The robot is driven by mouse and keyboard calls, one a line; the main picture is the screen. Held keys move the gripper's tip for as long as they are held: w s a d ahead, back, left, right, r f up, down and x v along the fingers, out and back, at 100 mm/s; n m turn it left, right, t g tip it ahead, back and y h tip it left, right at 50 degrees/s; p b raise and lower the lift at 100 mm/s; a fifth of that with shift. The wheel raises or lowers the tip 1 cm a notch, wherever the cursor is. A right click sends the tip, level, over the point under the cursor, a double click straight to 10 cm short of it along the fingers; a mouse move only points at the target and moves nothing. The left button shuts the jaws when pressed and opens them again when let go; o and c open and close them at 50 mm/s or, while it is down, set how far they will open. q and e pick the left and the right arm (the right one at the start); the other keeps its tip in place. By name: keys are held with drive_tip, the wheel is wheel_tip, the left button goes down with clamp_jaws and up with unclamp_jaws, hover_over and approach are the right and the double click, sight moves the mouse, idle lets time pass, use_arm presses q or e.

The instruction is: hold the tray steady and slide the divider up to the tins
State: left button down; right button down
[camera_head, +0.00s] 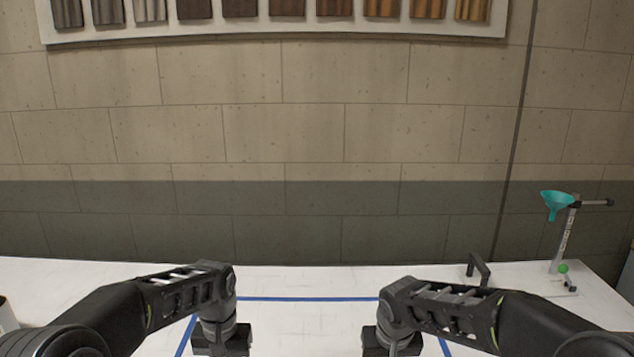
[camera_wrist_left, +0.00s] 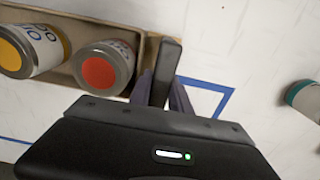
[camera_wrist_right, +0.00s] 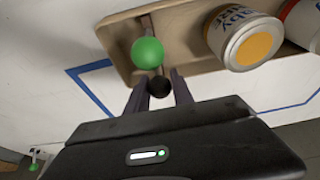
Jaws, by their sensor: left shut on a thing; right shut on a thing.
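In the left wrist view, the tan tray (camera_wrist_left: 85,15) holds a yellow-lidded tin (camera_wrist_left: 25,52) and a red-lidded tin (camera_wrist_left: 103,68). My left gripper (camera_wrist_left: 168,88) is shut on a dark upright piece (camera_wrist_left: 166,65) at the tray's end, beside the red-lidded tin. In the right wrist view, the tray (camera_wrist_right: 118,42) shows a thin brown divider (camera_wrist_right: 150,28) with a green ball (camera_wrist_right: 147,52) over it. My right gripper (camera_wrist_right: 160,92) is shut on a dark round knob (camera_wrist_right: 159,86) at the divider's near end. A gap separates divider and yellow-lidded tin (camera_wrist_right: 245,42).
Blue tape (camera_head: 300,299) marks an outline on the white table (camera_head: 300,280). A teal-rimmed can (camera_wrist_left: 303,96) stands apart from the tray. A stand with a teal funnel (camera_head: 556,203) and a black handle-like piece (camera_head: 479,268) are at the right.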

use_arm(q)
drive_tip(key=shift+d, duration=0.15)
use_arm(e)
drive_tip(key=shift+a, duration=1.15)
drive_tip(key=shift+a, duration=0.9)
drive_tip(key=shift+a, duration=1.15)
drive_tip(key=shift+a, duration=0.95)
